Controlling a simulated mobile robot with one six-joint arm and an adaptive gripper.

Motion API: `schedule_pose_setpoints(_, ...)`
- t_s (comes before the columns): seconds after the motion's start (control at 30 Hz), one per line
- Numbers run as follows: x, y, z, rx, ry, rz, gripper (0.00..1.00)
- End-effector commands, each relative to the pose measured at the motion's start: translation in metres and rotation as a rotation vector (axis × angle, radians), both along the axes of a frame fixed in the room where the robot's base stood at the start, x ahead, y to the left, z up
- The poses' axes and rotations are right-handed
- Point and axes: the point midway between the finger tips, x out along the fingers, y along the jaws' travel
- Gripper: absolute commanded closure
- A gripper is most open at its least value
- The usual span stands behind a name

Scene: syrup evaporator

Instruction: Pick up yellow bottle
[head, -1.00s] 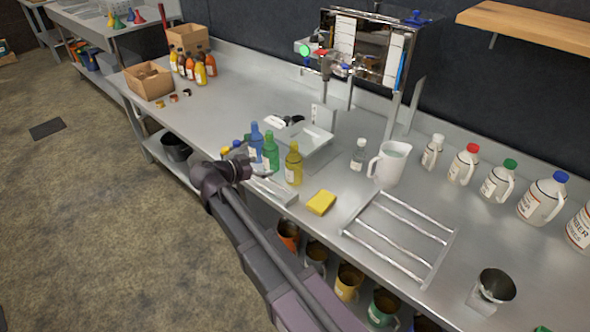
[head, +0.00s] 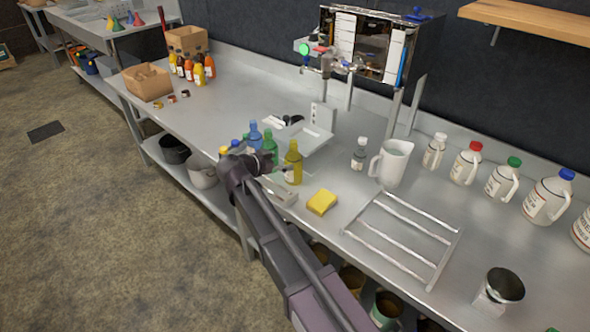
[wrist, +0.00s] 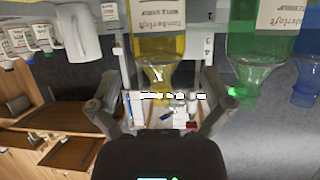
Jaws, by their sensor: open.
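The yellow bottle (head: 293,162) stands upright on the steel counter (head: 330,245), right of the green bottle (head: 270,144) and blue bottle (head: 254,134). My gripper (head: 277,170) is close beside it on its left, largely hidden by my own wrist. The wrist view is upside down; there the yellow bottle (wrist: 158,45) shows just beyond and between the spread fingers of my gripper (wrist: 158,88). The fingers are open and not closed on it. The green bottle (wrist: 258,45) is to the right there.
A yellow sponge (head: 321,201) lies just right of the bottle. A wire rack (head: 402,236) lies to the right. A drip tray (head: 302,136) sits behind the bottles.

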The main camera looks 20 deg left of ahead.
Motion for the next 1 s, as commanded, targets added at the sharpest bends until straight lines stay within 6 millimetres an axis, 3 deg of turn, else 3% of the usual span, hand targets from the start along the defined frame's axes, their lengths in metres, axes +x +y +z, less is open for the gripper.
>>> schedule_pose_setpoints(0.27,0.003,-0.001,-0.002,0.000,0.000,0.000,0.00)
schedule_pose_setpoints(0.7,0.038,-0.022,-0.018,0.000,0.000,0.000,0.00)
schedule_pose_setpoints(1.0,0.041,-0.024,-0.019,0.000,0.000,0.002,0.00)
